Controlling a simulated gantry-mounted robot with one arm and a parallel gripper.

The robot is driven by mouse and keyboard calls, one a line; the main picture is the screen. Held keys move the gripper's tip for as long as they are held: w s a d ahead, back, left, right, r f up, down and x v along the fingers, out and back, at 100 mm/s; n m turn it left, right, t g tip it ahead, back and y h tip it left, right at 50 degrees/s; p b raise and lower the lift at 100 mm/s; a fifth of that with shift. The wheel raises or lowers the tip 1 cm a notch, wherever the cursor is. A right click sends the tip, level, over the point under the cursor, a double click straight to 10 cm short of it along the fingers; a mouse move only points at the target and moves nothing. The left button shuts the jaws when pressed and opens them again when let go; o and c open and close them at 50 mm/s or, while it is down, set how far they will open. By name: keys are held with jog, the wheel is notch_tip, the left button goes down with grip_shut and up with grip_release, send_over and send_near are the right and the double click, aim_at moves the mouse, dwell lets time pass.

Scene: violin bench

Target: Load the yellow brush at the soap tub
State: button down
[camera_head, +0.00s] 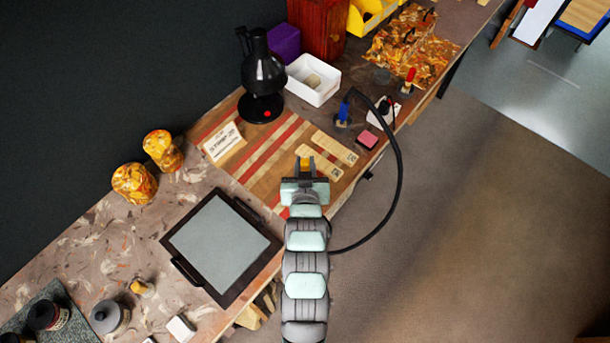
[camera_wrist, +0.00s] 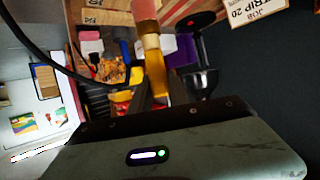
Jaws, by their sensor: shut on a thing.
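My gripper (camera_head: 305,172) is above the striped board, shut on the yellow brush (camera_head: 307,163). In the wrist view the yellow brush (camera_wrist: 154,65) stands between the fingers of my gripper (camera_wrist: 155,92), with a pinkish end pointing away from the palm. The head view shows only a small yellow part of it. A white open tub (camera_head: 298,91) with a beige lump inside stands beyond the board, well apart from my gripper. It looks like the soap tub, but no label is legible. I cannot tell whether the brush carries any soap.
The striped board (camera_head: 257,173) holds two pale labelled strips (camera_head: 334,148) and a paper card (camera_head: 223,142). A black pot-like device (camera_head: 262,75) stands left of the tub. A pink block (camera_head: 368,139) and a blue item with a black cable (camera_head: 343,113) are at right.

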jog(key=shift+w+f+b, duration=0.3)
jog(key=shift+w+f, duration=0.05)
jog(key=shift+f, duration=0.2)
jog(key=shift+f+b, duration=1.15)
jog(key=shift+f, duration=1.65)
jog(key=shift+f, duration=0.55)
jog(key=shift+r+p, duration=1.35)
jog(key=shift+r, duration=2.2)
